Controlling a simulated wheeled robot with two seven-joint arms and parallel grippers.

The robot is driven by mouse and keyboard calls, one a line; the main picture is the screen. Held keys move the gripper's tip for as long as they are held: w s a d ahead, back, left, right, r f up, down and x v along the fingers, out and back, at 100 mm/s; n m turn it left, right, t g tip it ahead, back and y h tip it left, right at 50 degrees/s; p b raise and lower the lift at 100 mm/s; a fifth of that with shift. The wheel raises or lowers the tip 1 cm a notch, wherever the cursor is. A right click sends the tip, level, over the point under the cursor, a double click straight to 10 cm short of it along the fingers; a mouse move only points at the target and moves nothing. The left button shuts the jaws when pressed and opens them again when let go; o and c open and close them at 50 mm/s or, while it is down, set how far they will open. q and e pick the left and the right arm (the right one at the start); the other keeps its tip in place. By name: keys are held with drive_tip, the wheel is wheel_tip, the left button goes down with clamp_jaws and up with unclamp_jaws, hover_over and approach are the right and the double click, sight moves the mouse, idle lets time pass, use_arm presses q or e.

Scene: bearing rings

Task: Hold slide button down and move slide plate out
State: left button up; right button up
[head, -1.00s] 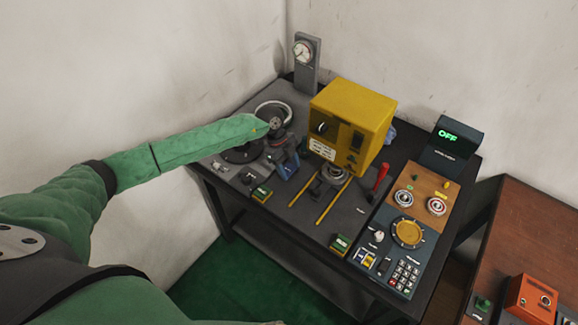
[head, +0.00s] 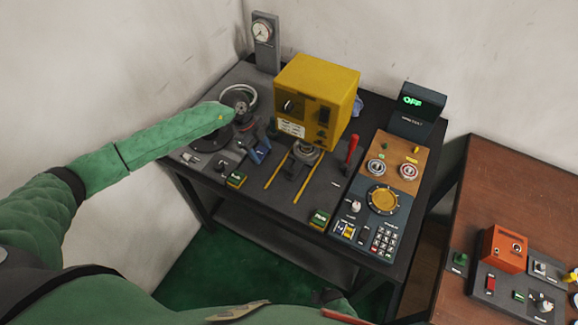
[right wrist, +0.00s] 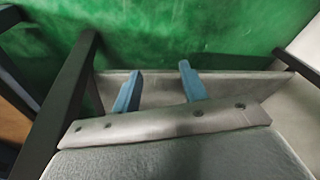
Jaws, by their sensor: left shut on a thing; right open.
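The yellow machine (head: 316,95) stands on the dark workbench, with two yellow rails (head: 277,171) in front. A grey plate-like part with a round top (head: 307,152) sits under it between the rails; it appears to be the slide plate. Green buttons stand left (head: 236,180) and right (head: 319,217) of the rails; I cannot tell which is the slide button. My right gripper (right wrist: 160,90) is open and empty in the right wrist view.
A red lever (head: 351,148) stands right of the rails. A control panel with a yellow dial (head: 383,200) and a display reading OFF (head: 413,101) is further right. A gauge (head: 264,34) stands behind. A brown table (head: 515,190) is at right. Green floor shows below.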

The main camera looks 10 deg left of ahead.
drive_tip(key=w+a+r+m+y, duration=0.1)
drive_tip(key=w+a+r, duration=0.4)
drive_tip(key=a+r, duration=0.4)
drive_tip(key=w+a+r+m+y, duration=0.1)
drive_tip(key=w+a+r, duration=0.45)
drive_tip(key=a, duration=0.65)
drive_tip(key=s+a+r+g, duration=0.1)
drive_tip(key=a+r+g, duration=0.1)
drive_tip(key=a+r, duration=1.05)
drive_tip(key=w+a+r+g+h, duration=0.1)
drive_tip(key=w+r+h, duration=0.1)
drive_tip(key=r, duration=1.1)
drive_tip(key=w+a+r+g+h, duration=0.1)
drive_tip(key=a+r+g+h, duration=0.1)
drive_tip(key=r, duration=1)
drive_tip(key=shift+t, duration=0.5)
drive_tip(key=w+d+r, duration=0.2)
drive_tip(key=d, duration=0.1)
drive_tip(key=w+d+r, duration=0.2)
drive_tip(key=w+d, duration=0.1)
drive_tip(key=w+d+r, duration=0.2)
drive_tip(key=w+d, duration=0.1)
drive_tip(key=shift+w+d+r, duration=0.25)
drive_tip(key=shift+r, duration=0.05)
wheel_tip(320, 180, up, 8)
drive_tip(key=t, duration=0.1)
hover_over(291, 170)
drive_tip(key=shift+m, duration=0.3)
wheel_tip(291, 170, down, 12)
drive_tip(key=shift+r, duration=0.2)
